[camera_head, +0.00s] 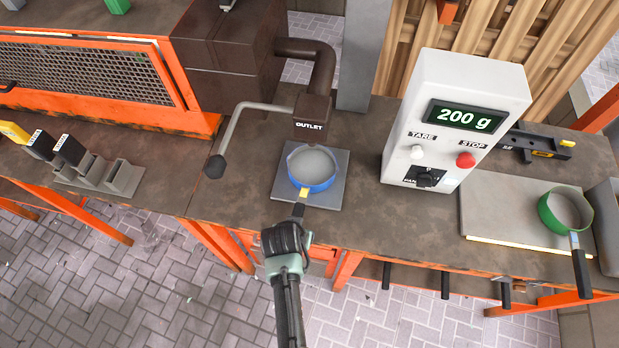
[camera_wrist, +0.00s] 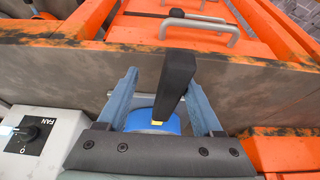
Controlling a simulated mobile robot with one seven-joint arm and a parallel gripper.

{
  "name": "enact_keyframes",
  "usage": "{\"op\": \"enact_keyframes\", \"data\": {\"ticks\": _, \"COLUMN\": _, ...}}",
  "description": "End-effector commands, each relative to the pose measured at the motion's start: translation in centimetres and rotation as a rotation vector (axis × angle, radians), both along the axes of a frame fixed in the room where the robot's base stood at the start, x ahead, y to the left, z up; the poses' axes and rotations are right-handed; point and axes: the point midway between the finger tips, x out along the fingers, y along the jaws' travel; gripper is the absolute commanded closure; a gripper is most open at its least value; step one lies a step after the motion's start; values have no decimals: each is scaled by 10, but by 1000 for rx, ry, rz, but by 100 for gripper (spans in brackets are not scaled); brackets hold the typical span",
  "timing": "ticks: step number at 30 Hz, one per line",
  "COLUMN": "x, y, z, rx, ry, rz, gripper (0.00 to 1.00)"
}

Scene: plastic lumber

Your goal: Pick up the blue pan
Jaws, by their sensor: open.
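The blue pan (camera_head: 314,187) stands on a grey square plate (camera_head: 333,197) under the outlet. Grey material shows inside it. Its dark handle, with a yellow part near the pan, points toward my gripper (camera_head: 292,226) at the counter's front edge. In the wrist view, the two blue-grey fingers of my gripper (camera_wrist: 163,82) are spread apart. The black handle (camera_wrist: 178,80) shows between them, apparently touching neither. Part of the blue pan (camera_wrist: 158,126) shows behind, mostly hidden by the gripper body. In the head view, my wrist hides the handle's end.
A white scale box (camera_head: 447,125) reading 200 g stands right of the pan. A lever (camera_head: 230,140) and the brown outlet pipe (camera_head: 312,110) are close around it. A green pan (camera_head: 560,220) rests on a pale plate at the right.

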Motion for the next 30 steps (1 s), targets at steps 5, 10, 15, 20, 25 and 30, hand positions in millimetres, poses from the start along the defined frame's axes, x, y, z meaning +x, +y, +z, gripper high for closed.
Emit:
{"op": "enact_keyframes", "data": {"ticks": 5, "x": 0, "y": 0, "z": 0, "rx": 0, "ry": 0, "rz": 0, "gripper": 52}}
{"op": "enact_keyframes", "data": {"ticks": 10, "x": 0, "y": 0, "z": 0, "rx": 0, "ry": 0, "rz": 0, "gripper": 83}}
{"op": "enact_keyframes", "data": {"ticks": 15, "x": 0, "y": 0, "z": 0, "rx": 0, "ry": 0, "rz": 0, "gripper": 100}}
{"op": "enact_keyframes", "data": {"ticks": 20, "x": 0, "y": 0, "z": 0, "rx": 0, "ry": 0, "rz": 0, "gripper": 100}}
{"op": "enact_keyframes", "data": {"ticks": 25, "x": 0, "y": 0, "z": 0, "rx": 0, "ry": 0, "rz": 0, "gripper": 100}}
{"op": "enact_keyframes", "data": {"ticks": 30, "x": 0, "y": 0, "z": 0, "rx": -1, "ry": 0, "rz": 0, "gripper": 100}}
